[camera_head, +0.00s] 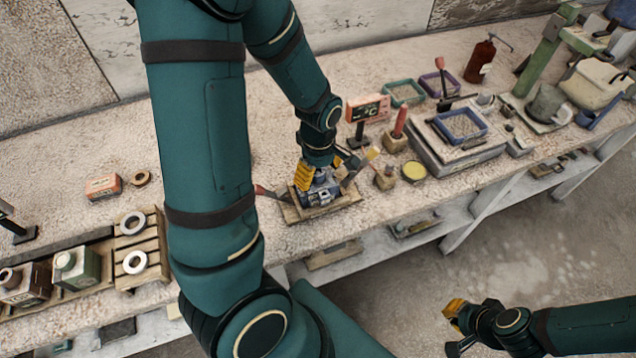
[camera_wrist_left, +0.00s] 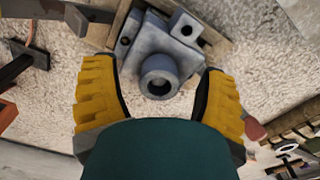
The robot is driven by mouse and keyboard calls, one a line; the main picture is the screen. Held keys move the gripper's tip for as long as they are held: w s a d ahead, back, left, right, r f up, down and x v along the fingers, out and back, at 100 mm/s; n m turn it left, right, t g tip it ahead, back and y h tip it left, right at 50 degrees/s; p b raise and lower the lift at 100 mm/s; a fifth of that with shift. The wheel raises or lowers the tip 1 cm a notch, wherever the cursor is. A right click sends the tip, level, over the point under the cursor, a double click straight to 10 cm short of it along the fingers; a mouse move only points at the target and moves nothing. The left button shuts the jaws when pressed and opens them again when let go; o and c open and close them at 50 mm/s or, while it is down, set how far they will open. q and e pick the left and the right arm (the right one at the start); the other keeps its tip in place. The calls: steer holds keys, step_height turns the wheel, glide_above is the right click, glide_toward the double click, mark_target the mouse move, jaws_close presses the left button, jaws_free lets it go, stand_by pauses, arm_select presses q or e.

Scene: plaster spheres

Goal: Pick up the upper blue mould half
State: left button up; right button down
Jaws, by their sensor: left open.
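The blue mould (camera_head: 320,190) sits on a small wooden board (camera_head: 345,203) near the bench's front edge. In the left wrist view the mould (camera_wrist_left: 143,42) is blue-grey, with a round collar and a square block with a hole. I cannot tell the seam between its upper and lower halves. My left gripper (camera_head: 322,176) is just above it. Its yellow fingers are open on either side of the round collar in the wrist view (camera_wrist_left: 156,78), with gaps showing. The arm hides part of the bench. My right gripper (camera_head: 454,327) is open and empty, off the bench's front.
A red-handled clamp arm (camera_head: 268,193) stands left of the mould. Wooden slats with white rings (camera_head: 152,255) lie left. Bench between is clear.

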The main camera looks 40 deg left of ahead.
arm_select(q)
jaws_close()
stand_by(0.4)
step_height(320, 180, up, 10)
steer(key=p, duration=0.2)
stand_by(0.3)
steer(key=shift+s, duration=0.1)
